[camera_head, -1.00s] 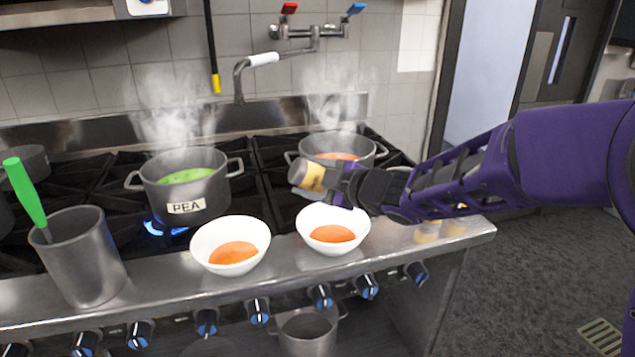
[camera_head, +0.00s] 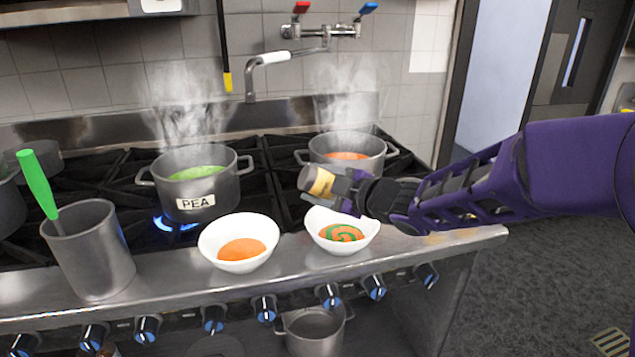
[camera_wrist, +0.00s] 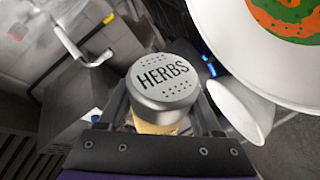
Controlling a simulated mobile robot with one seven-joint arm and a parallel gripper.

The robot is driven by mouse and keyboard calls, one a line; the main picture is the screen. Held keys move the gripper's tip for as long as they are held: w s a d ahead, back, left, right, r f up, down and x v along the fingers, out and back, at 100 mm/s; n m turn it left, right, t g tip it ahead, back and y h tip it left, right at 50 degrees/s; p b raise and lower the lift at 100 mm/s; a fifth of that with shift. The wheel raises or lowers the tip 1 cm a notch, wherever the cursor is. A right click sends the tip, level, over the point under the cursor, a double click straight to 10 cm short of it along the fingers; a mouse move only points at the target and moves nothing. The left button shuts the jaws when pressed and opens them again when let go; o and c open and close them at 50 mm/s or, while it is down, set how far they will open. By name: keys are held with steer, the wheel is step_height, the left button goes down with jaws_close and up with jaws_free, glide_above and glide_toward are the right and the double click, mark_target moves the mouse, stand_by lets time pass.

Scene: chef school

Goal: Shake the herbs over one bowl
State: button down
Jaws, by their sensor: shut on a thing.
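My gripper (camera_head: 346,192) is shut on the herbs shaker (camera_head: 318,181), which is tilted on its side above the back rim of the right bowl. In the wrist view the shaker's grey lid (camera_wrist: 163,82) reads HERBS and has holes. The right white bowl (camera_head: 320,232) stands on the steel front ledge and holds orange soup with a green swirl (camera_head: 342,232). The left white bowl (camera_head: 213,238) holds plain orange soup (camera_head: 242,249). Part of the right bowl's back rim is hidden by my gripper.
A pot labelled PEA (camera_head: 194,188) steams over a lit burner. Another steaming pot (camera_head: 349,158) with orange soup stands behind my gripper. A metal container (camera_head: 90,255) with a green-handled utensil (camera_head: 37,183) stands at left. Knobs line the stove's front edge.

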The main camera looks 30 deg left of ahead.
step_height(320, 180, up, 2)
steer(key=shift+r+p, duration=0.1)
steer(key=shift+p, duration=0.4)
steer(key=shift+r, duration=0.1)
steer(key=f+n+h, duration=0.2)
steer(key=shift+n+t, duration=0.3)
steer(key=shift+d+f+n+t+h+b, duration=0.1)
steer(key=shift+f+n+t+h+b, duration=0.4)
steer(key=shift+f+n+h+b, duration=0.4)
steer(key=n+t+h, duration=0.1)
steer(key=w+d+f+n+t+h, duration=0.1)
steer(key=n+h, duration=0.1)
steer(key=f+n+t+h+b, duration=0.1)
steer(key=shift+w+d+n+t+h, duration=0.25)
steer(key=shift+d+n+t+h, duration=0.05)
steer(key=shift+d, duration=0.05)
steer(key=shift+w+d+r+n+t+h, duration=0.3)
steer(key=shift+w+d+n+t+h, duration=0.15)
steer(key=shift+n+t, duration=0.3)
steer(key=shift+w+d+r+n+t+h, duration=0.35)
steer(key=shift+n+t+h, duration=0.2)
steer(key=shift+n+t, duration=0.2)
steer(key=shift+w+d+r+n+t+h, duration=0.25)
steer(key=shift+w+d+n+t+h, duration=0.25)
steer(key=shift+n+t, duration=0.25)
